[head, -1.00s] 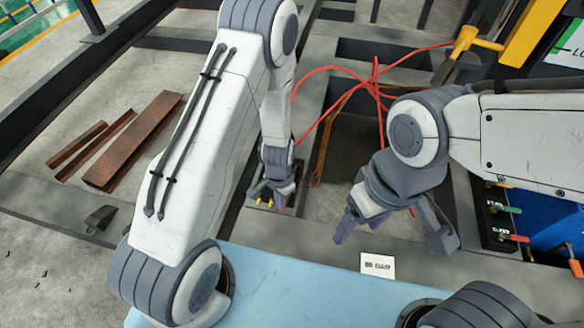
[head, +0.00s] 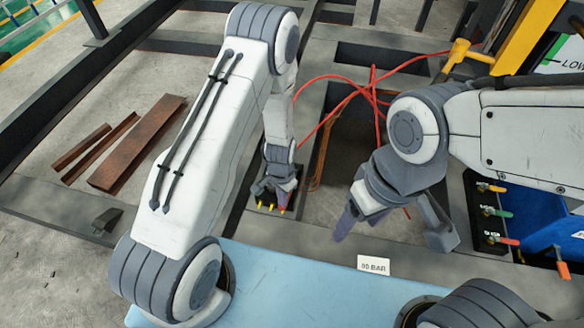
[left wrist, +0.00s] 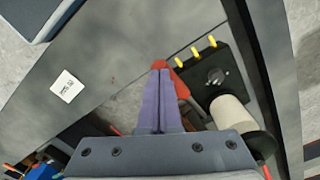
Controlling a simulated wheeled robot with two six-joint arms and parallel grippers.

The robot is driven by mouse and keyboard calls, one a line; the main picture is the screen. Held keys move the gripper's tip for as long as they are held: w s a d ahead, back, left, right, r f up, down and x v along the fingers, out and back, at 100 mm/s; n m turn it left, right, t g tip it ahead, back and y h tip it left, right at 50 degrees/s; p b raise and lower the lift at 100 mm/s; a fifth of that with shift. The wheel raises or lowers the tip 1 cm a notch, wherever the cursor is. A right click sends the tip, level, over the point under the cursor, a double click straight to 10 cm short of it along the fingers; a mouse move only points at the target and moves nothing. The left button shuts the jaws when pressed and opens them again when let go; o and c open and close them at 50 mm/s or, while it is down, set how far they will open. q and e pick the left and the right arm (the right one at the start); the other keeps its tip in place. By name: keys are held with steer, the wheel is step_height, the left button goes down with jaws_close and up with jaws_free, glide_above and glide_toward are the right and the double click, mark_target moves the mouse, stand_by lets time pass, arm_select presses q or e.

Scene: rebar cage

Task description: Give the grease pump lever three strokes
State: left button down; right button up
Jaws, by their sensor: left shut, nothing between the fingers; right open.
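The grease pump seems to be the dark block (left wrist: 222,72) with several yellow fittings and a cream cylinder (left wrist: 231,112) in the left wrist view. A red part (left wrist: 181,84), probably its lever, runs behind my left fingers, with a red end (left wrist: 160,65) at their tips. My left gripper (left wrist: 159,74) is shut and empty, at or against this red part; contact is unclear. In the head view, my left gripper (head: 284,200) is beside the yellow fittings (head: 270,207), and my arm hides most of the pump. My right gripper (head: 348,222) is open and empty, apart to the right.
A white card reading "80 BAR" (head: 373,265) lies near the blue top (head: 290,285). Red hoses (head: 335,85) cross the opening behind. A panel of coloured valve handles (head: 492,212) stands at right. Rusty steel pieces (head: 137,142) lie on the floor at left.

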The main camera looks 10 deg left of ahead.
arm_select(q)
steer(key=w+r+p, duration=0.5)
steer(key=r+p, duration=0.1)
steer(key=r, duration=0.2)
steer(key=shift+p, duration=0.4)
steer(key=shift+w, duration=0.1)
steer(key=s+d+r+p, duration=0.2)
steer(key=d+r, duration=0.1)
steer(key=r, duration=0.5)
steer(key=s+d+r+p, duration=0.1)
steer(key=s+d+r, duration=0.15)
steer(key=r, duration=0.65)
steer(key=s+d+r+p, duration=0.2)
steer(key=d+r, duration=0.2)
steer(key=r, duration=0.4)
steer(key=s+r+m+h+p, duration=0.1)
steer(key=s+r+p, duration=0.3)
steer(key=s+r, duration=1.2)
steer(key=shift+s+a+r+t, duration=0.15)
steer(key=shift+s+a+t, duration=0.2)
steer(key=shift+s, duration=0.25)
